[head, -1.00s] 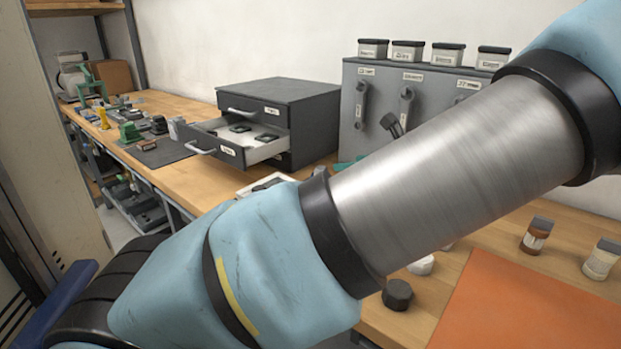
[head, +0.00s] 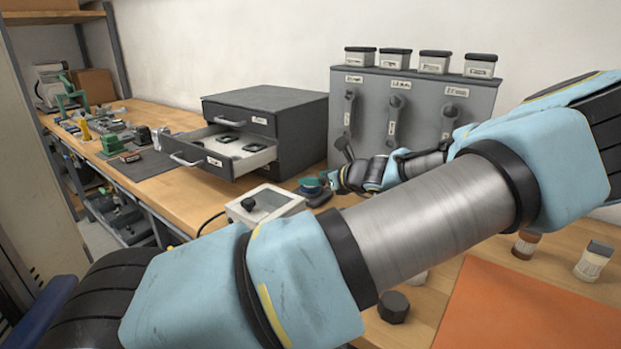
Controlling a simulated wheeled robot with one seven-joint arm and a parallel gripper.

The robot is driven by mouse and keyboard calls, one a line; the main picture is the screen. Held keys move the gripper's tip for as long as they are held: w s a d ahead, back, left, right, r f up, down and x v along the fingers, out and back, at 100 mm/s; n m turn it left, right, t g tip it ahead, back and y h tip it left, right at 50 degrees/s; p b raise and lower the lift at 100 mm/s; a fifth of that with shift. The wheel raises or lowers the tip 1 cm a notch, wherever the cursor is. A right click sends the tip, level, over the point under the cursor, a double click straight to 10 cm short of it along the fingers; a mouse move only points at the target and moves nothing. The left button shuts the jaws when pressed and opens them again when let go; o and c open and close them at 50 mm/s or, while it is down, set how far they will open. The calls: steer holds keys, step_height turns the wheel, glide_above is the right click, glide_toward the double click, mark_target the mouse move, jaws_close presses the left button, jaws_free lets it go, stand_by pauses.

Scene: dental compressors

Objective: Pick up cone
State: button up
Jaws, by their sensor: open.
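I cannot make out a cone for certain in the head view; my arm covers part of the bench. My gripper (head: 328,188) is small and far off at the end of my arm, over the bench in front of the grey cabinet. It looks open, though its fingers are hard to tell apart from the things around them. A teal object (head: 309,185) lies on the bench right beside it. I cannot tell its shape or whether the gripper touches it.
A dark drawer unit (head: 290,115) stands with one drawer (head: 222,150) pulled out. A pale box with a black knob (head: 265,205) sits before it. The grey cabinet (head: 420,110) carries several jars. An orange mat (head: 530,310), a dark hexagonal piece (head: 393,307) and small jars (head: 593,262) are at right.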

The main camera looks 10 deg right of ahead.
steer(key=shift+x, duration=0.75)
steer(key=shift+c, duration=0.3)
jaws_close()
